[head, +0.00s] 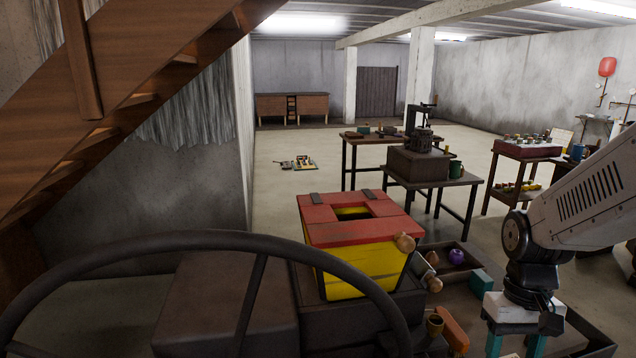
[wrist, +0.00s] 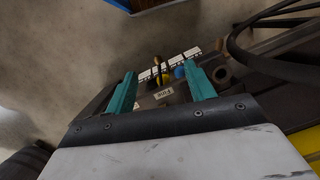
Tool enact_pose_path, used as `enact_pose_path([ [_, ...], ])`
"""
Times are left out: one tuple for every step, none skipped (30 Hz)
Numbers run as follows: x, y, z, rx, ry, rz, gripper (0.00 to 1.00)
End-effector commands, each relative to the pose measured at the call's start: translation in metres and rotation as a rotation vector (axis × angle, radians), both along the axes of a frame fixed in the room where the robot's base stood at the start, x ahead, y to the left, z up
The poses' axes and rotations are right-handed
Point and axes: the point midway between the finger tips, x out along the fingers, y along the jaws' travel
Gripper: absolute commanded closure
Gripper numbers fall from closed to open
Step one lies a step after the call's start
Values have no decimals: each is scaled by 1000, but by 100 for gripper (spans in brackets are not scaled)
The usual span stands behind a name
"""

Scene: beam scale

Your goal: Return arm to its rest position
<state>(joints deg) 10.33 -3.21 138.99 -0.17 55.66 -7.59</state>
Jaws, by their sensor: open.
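My arm comes in from the right edge of the head view and points down. My gripper (head: 515,345) is at its end, low on the right, with teal fingers apart and cut off by the lower edge. In the wrist view my gripper (wrist: 160,72) shows both teal fingers spread, with nothing held between them. Beyond the fingertips lie a row of white tiles (wrist: 190,52), a small blue thing (wrist: 179,72) and a pale tag (wrist: 163,94) on a dark surface. Whether the fingers touch anything cannot be told.
A yellow box (head: 345,283) with a red lid stands left of my arm. A dark tray with a purple ball (head: 456,256) and a teal block (head: 481,282) lies between them. A dark curved rim (head: 190,240) crosses the foreground. Tables (head: 470,181) stand farther back, with open floor around.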

Motion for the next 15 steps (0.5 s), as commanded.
enact_pose_path([
  [-11,6,16,-7,-15,-6,46],
  [-18,10,25,-10,-19,-10,46],
  [-27,14,36,-14,-28,-17,46],
  [-34,18,44,-18,-35,-19,46],
  [-42,21,51,-20,-42,-23,46],
  [-51,25,60,-24,-53,-26,46],
  [-58,28,67,-27,-65,-26,46],
  [-65,31,73,-28,-75,-27,46],
  [-74,34,81,-31,-92,-27,46],
  [-80,36,86,-33,-107,-24,46],
  [-86,39,92,-34,-122,-21,46],
  [-94,41,97,-35,-143,-16,46],
  [-98,43,102,-36,-161,-12,46],
  [-102,45,105,-36,-180,-5,46],
  [-107,47,110,-37,-205,4,46],
])
